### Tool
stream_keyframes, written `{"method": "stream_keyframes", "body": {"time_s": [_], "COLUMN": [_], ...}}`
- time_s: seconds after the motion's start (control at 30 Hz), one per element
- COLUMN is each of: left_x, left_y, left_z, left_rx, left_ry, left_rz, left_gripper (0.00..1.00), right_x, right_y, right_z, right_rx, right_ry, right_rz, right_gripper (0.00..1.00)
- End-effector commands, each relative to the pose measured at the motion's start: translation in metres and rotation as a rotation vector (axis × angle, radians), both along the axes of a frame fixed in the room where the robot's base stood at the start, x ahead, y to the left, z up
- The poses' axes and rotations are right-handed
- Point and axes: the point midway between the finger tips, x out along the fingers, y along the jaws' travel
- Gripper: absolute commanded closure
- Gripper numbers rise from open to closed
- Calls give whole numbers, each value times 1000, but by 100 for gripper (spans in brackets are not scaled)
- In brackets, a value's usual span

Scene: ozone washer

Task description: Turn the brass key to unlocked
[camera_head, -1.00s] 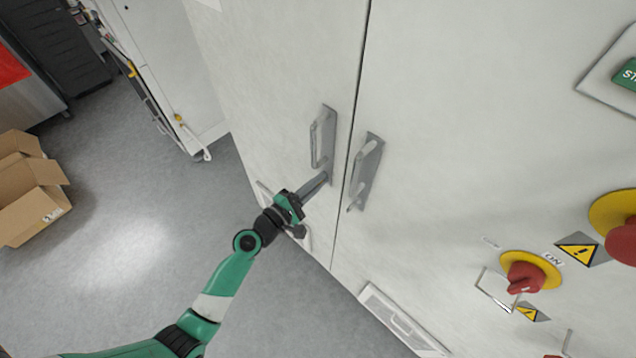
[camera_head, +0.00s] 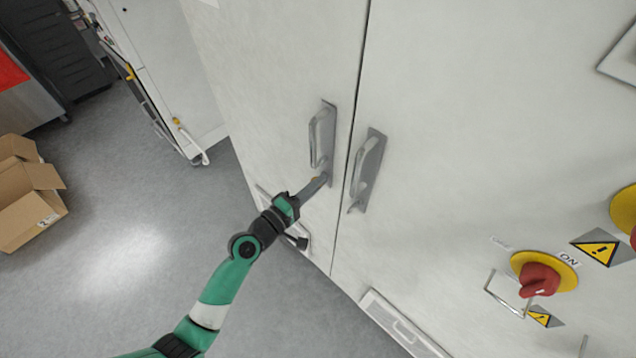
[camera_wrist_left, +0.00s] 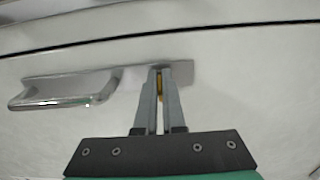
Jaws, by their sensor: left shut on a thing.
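The brass key (camera_wrist_left: 159,86) shows as a thin yellow strip between the two grey fingers of my left gripper (camera_wrist_left: 161,75) in the left wrist view. The fingers are shut on it, and they hide most of it. In the head view my left gripper (camera_head: 323,180) reaches the lower end of the left door's handle plate (camera_head: 329,125), just below the grey handle. A small brass spot shows at the fingertips there. I cannot read the key's lock position. My right gripper is not in view.
The right door's handle (camera_head: 366,165) is close beside, across the door seam. A red rotary switch on a yellow disc (camera_head: 543,272) sits at the lower right. A cardboard box (camera_head: 28,200) stands on the floor at left. The floor between is clear.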

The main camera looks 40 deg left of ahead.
Motion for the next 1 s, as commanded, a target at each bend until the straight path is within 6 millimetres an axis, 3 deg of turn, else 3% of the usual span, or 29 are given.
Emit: {"method": "stream_keyframes", "body": {"time_s": [0.27, 0.47, 0.8, 1.0], "left_x": [0, 0, -4, -37], "left_y": [0, 0, 0, 0], "left_z": [0, 0, 0, -1], "left_rx": [3, 2, 1, -1], "left_ry": [1, 1, 1, 2], "left_rz": [0, 0, 1, 3], "left_gripper": [100, 64, 64, 64], "right_x": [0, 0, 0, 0], "right_y": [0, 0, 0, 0], "right_z": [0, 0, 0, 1], "right_rx": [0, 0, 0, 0], "right_ry": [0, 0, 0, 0], "right_rz": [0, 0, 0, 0], "right_gripper": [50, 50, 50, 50]}}
